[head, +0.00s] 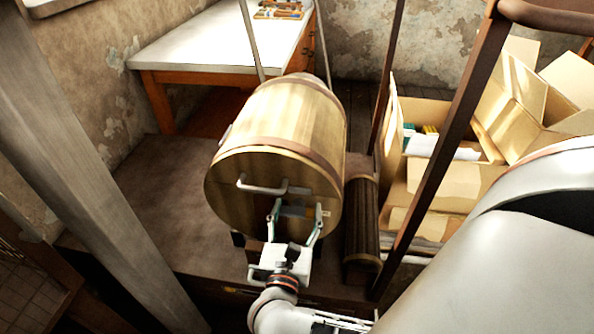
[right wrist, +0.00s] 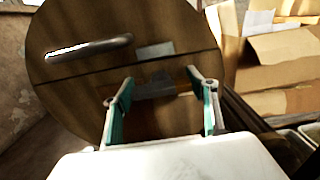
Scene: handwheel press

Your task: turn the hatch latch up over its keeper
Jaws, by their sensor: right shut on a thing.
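A wooden barrel (head: 262,140) lies on its side with its round end facing me. A seam crosses that end in the right wrist view. Above the seam are a metal bar handle (right wrist: 90,48) and a small grey plate that looks like the keeper (right wrist: 155,51). The dark grey hatch latch (right wrist: 158,88) lies below the seam, roughly level, beneath the plate and apart from it. My right gripper (head: 298,209) is at the barrel end, its fingers shut on the latch from both sides. The fingers partly hide the latch ends. My left gripper is not in view.
A dark ribbed block (head: 361,225) stands close to the barrel's right. Rusty brown frame bars (head: 440,150) rise further right, with open cardboard boxes (head: 450,185) behind. A white-topped table (head: 200,45) stands at the back left. The platform left of the barrel is clear.

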